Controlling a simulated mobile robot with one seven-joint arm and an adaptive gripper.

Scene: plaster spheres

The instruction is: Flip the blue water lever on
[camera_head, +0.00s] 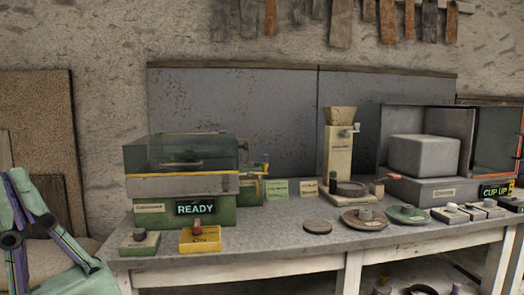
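A small blue piece (265,158) sits at the top of a thin yellow upright at the right side of the green machine (160,214). It looks like the blue lever, but it is too small to tell its position. The machine has a dark clear cover (185,152) and a lit READY sign (195,208). Another small blue bit (356,127) shows on the tall cream grinder (338,155). Parts of my arm, pale green and purple, show at the lower left, apart from the table. I cannot make out my gripper in this view.
The grey bench (280,240) carries a yellow box with a red knob (200,240), a green-based switch (139,242), round discs (317,227) and several small switch boxes at right. An open grey cabinet (428,150) stands at the right, beside a CUP UP sign (496,190).

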